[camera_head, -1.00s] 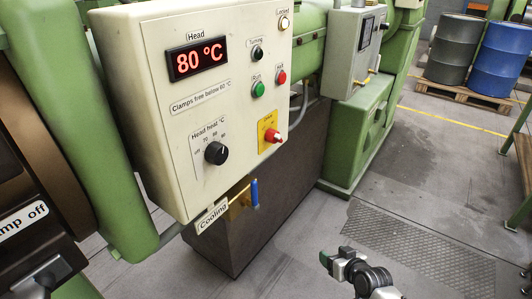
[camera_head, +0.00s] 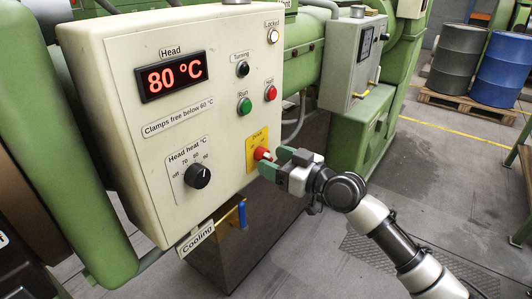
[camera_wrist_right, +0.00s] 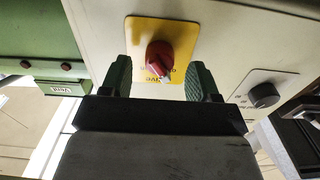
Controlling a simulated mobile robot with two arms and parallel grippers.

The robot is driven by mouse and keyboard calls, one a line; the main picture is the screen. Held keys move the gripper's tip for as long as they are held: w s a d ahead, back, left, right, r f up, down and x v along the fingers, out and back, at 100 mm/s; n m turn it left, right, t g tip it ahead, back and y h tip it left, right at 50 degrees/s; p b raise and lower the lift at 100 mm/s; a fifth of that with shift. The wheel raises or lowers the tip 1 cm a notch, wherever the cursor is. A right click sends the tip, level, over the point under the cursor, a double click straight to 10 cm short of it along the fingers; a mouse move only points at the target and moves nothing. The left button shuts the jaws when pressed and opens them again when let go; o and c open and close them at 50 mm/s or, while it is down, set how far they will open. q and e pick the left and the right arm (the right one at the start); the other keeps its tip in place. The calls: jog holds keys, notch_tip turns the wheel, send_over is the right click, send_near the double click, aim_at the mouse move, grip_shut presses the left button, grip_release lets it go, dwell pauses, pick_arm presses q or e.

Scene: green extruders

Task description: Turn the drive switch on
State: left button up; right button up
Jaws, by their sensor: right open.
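The drive switch is a red rotary knob (camera_head: 261,154) on a yellow plate (camera_head: 251,146), low on the right side of the cream control panel (camera_head: 125,111). In the right wrist view the red knob (camera_wrist_right: 160,56) shows a white pointer mark directed downward and slightly right. My right gripper (camera_head: 281,163) is at the switch, with its green fingers pointing at the panel. In the wrist view the open fingers (camera_wrist_right: 160,78) stand to the left and right of the knob, with gaps. Whether the fingertips reach past the knob is unclear.
The panel also carries an 80 °C display (camera_head: 171,77), a black head heat knob (camera_head: 198,175), a green Run button (camera_head: 244,106) and a red button (camera_head: 270,93). A blue-handled Cooling valve (camera_head: 242,215) sits below. Drums (camera_head: 503,72) stand far right.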

jog(key=shift+x, duration=1.45)
jog(key=shift+c, duration=0.4)
jog(key=c, duration=0.8)
jog(key=shift+c, duration=0.2)
